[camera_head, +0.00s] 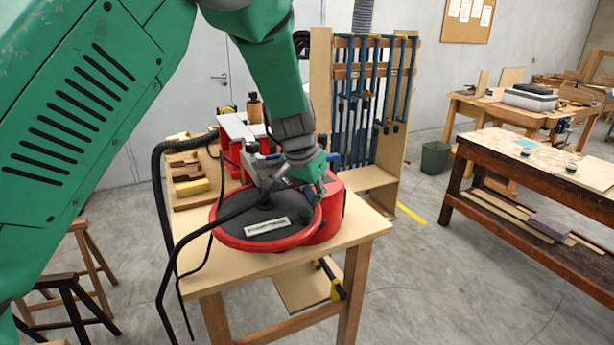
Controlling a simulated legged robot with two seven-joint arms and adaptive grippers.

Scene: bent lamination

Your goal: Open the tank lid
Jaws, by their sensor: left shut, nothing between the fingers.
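The tank (333,214) is a red rounded body on the light wooden bench in the middle of the head view. Its round lid (236,236) has a red rim, a dark grey face and a pale label. My left gripper (266,194) is over the far part of the lid, shut and empty. Whether its fingers touch the lid is unclear. My green arm and wrist hide part of the lid's far side and the tank. My right gripper is not in view.
A black hose (157,190) loops at the left of the bench (345,247). Wooden blocks (190,187) lie at the back left. A rack of blue clamps (376,90) stands behind. A dark workbench (540,190) is at the right, with open floor between. Stools stand at the lower left.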

